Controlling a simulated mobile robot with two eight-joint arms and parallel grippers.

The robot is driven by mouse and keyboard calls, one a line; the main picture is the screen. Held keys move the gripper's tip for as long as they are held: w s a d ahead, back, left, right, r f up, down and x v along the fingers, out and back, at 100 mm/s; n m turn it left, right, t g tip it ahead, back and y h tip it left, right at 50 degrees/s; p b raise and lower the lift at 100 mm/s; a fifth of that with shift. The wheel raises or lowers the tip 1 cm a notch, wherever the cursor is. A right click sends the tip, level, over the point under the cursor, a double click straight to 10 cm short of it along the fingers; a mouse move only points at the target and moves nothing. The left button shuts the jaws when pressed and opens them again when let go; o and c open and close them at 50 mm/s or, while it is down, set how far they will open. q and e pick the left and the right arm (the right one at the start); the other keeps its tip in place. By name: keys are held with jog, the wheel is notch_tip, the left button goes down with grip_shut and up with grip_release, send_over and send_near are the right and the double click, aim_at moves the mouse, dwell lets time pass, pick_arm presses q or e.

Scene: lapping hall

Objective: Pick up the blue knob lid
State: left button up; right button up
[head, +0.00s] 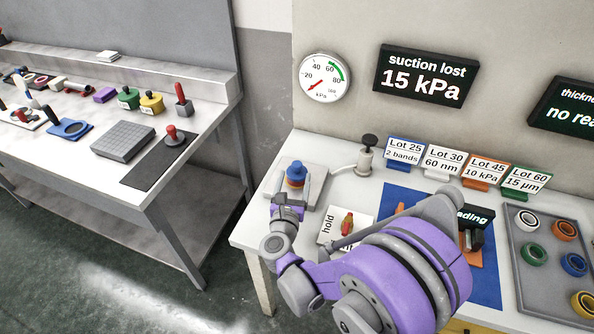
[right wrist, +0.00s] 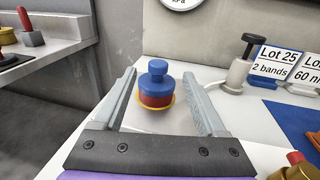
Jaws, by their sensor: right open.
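The blue knob lid (head: 296,169) sits on a short red body above a yellow rim, on a pale plate near the left end of the right-hand table. In the right wrist view the lid (right wrist: 158,82) stands upright ahead, between the lines of the two fingers. My right gripper (head: 289,198) is on the near side of the stack in the head view; its open fingers also show in the right wrist view (right wrist: 159,85), with nothing held. I cannot tell whether the fingertips reach the lid's sides. My left gripper is not in view.
A black-topped valve post (head: 367,155) stands behind to the right, beside several lot cards. A small card marked "hold" (head: 328,227) with a brass-coloured part lies right of the gripper. A grey tray (head: 533,292) holds several rings.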

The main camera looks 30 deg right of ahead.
aim_at(296, 169)
jog(key=x, duration=0.5)
jog(key=shift+w+f, duration=0.1)
jog(key=shift+f, duration=0.1)
jog(key=shift+a, duration=0.1)
grip_shut()
